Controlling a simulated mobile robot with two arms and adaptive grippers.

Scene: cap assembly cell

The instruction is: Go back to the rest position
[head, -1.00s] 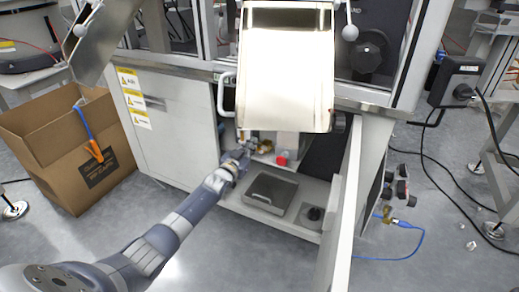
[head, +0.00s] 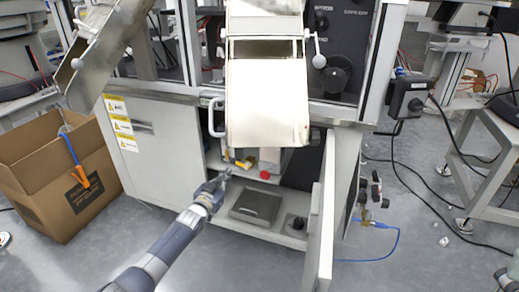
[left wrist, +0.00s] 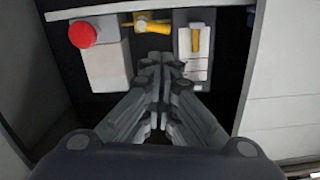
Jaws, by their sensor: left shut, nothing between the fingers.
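My left gripper (head: 222,178) is at the opening of the machine's lower cabinet, in front of its inner shelf. In the left wrist view the left gripper (left wrist: 160,75) has its fingers together, with nothing between them. Beyond the fingertips are a white box with a red button (left wrist: 82,34), a yellow-handled item (left wrist: 153,25) and a white block with a yellow part (left wrist: 194,42). In the head view the red button (head: 265,175) shows right of the gripper. My right gripper is not in view.
The open cabinet door (head: 321,215) stands out at the right. A dark grey flat box (head: 256,206) sits on the cabinet floor. A cream chute (head: 267,100) hangs above the opening. A cardboard box (head: 45,185) is at the left. Floor in front is clear.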

